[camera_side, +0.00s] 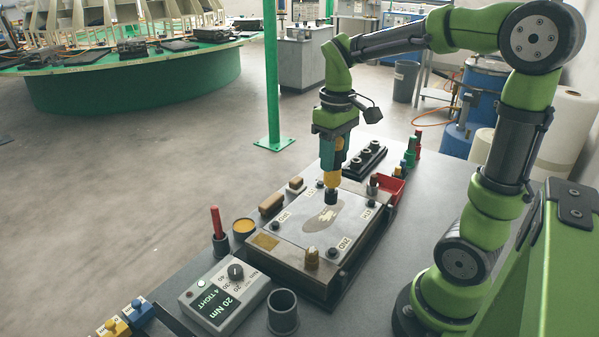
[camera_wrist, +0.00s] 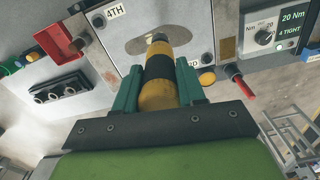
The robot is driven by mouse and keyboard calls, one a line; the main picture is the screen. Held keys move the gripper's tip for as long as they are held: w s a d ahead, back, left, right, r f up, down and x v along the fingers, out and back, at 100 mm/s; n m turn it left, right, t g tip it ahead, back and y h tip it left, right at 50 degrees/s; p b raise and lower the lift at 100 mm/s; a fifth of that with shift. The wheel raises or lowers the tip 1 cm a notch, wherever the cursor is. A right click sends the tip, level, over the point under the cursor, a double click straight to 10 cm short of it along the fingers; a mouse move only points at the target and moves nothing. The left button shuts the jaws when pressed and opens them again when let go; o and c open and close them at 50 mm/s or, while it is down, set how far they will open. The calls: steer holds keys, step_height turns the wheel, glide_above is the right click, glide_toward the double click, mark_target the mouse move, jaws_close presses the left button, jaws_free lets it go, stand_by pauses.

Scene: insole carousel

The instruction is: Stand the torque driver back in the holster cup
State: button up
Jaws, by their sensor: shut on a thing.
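My gripper (camera_side: 331,160) is shut on the torque driver (camera_side: 333,179), a yellow tool with a black band. The driver points down, roughly upright, above the metal plate. Its dark lower end appears close over the plate; I cannot tell whether it touches. In the wrist view the driver (camera_wrist: 158,92) sits between the two teal fingers of my gripper (camera_wrist: 158,78). The holster cup (camera_side: 283,314), a dark grey open cylinder that looks empty, stands at the front of the bench, left of and nearer than the plate. I cannot make it out in the wrist view.
The fixture plate (camera_side: 290,231) has corner bolts with order labels.

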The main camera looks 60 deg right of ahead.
steer(key=s+a+n, duration=0.2)
steer(key=a+n, duration=0.1)
steer(key=a, duration=0.9)
steer(key=s+a+n, duration=0.1)
steer(key=a+n, duration=0.3)
steer(key=a, duration=0.7)
steer(key=shift+s+a+f, duration=0.35)
steer(key=shift+a, duration=0.05)
steer(key=shift+f, duration=0.1)
steer(key=shift+f, duration=2.2)
step_height(320, 180, down, 7)
steer(key=shift+r, duration=0.15)
